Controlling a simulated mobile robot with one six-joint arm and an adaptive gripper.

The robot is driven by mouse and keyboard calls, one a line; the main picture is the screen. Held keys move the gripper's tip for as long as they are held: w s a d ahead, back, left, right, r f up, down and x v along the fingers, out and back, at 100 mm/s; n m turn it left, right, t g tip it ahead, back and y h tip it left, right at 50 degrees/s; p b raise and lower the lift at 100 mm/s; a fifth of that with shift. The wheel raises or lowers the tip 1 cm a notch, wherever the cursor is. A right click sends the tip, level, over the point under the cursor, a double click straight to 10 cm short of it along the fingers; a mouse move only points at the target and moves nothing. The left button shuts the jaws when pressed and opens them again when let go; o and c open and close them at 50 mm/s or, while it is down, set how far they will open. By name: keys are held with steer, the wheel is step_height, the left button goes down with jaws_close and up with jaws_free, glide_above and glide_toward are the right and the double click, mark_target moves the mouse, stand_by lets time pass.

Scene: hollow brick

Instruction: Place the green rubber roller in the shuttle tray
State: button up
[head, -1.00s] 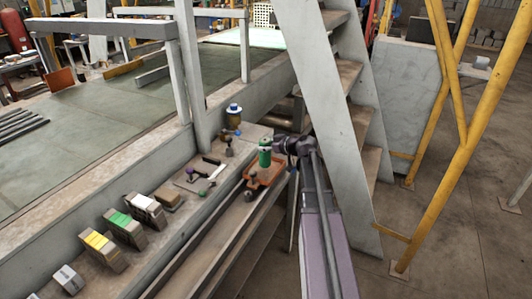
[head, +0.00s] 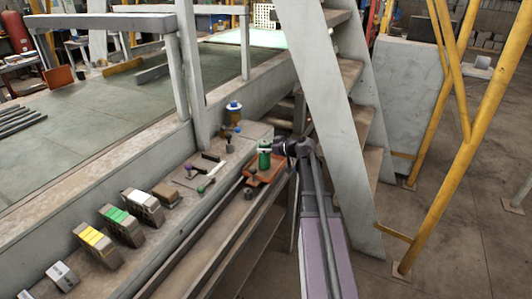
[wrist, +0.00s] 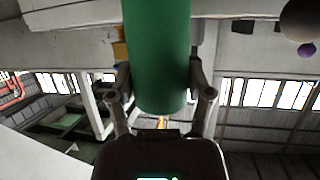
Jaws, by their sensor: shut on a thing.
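The green rubber roller (head: 264,157) stands about upright in the head view, over the orange-red shuttle tray (head: 277,176). I cannot tell whether its lower end touches the tray floor. My gripper (head: 279,147) is shut on the roller from the right side. In the wrist view the roller (wrist: 157,50) fills the upper middle, between the two fingers of my gripper (wrist: 160,85). The tray is not seen in the wrist view, and the roller hides part of it in the head view.
Several striped blocks (head: 118,224) stand on the ledge to the left. A blue-topped brass-coloured piece (head: 234,113) and small knobbed tools (head: 206,164) lie behind and left of the tray. A grey stair frame (head: 330,110) rises close right of my gripper.

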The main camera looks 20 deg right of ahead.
steer(key=shift+f, duration=0.25)
steer(key=o, duration=1.3)
steer(key=shift+r, duration=0.1)
steer(key=shift+s+r, duration=0.1)
steer(key=shift+r, duration=0.05)
steer(key=p+v, duration=0.4)
steer(key=v, duration=0.8)
steer(key=shift+a, duration=0.15)
